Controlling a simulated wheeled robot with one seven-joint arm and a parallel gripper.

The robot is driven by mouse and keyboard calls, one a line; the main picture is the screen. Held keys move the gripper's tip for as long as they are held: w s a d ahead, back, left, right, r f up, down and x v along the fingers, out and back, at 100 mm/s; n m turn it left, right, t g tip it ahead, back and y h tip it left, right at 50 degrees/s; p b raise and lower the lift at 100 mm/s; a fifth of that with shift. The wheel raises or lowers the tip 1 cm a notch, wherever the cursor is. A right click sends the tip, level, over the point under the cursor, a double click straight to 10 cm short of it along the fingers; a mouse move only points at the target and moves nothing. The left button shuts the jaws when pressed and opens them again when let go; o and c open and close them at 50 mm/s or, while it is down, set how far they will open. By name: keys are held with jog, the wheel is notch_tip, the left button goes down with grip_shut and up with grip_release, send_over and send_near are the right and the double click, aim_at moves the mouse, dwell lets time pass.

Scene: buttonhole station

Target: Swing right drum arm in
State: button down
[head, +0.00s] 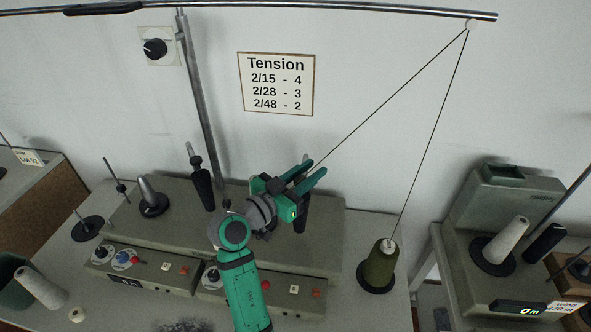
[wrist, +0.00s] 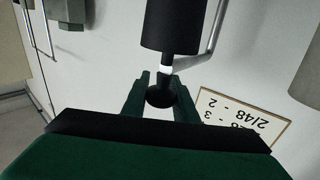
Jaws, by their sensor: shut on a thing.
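The right drum arm shows in the wrist view as a black cylinder (wrist: 172,25) with a pale collar and a round black knob (wrist: 161,97). The knob sits between the green fingers of my gripper (wrist: 160,86), which is shut on it. In the head view my gripper (head: 314,170) is over the right half of the winder (head: 330,235). It hides most of the right arm; a dark part (head: 302,216) shows below the fingers. The left drum arm (head: 200,180), black with a knob on top, stands tilted on the left half.
An olive yarn cone (head: 379,264) stands right of the winder. Its thread runs up to the overhead rail (head: 400,13) and down toward my gripper. A metal post (head: 200,110) rises behind my arm. Another machine (head: 510,205) stands at right. A tension sign (head: 277,84) hangs behind.

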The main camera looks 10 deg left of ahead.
jog(key=shift+a+m+g+h, duration=0.7)
jog(key=shift+a+h, duration=0.2)
jog(key=shift+a+m+g+h, duration=0.3)
jog(key=shift+g, duration=0.1)
jog(key=c, duration=1.4)
grip_release()
jog(key=shift+a, duration=0.1)
jog(key=v, duration=1)
jog(key=shift+s+a, duration=0.2)
jog(key=shift+a, duration=0.1)
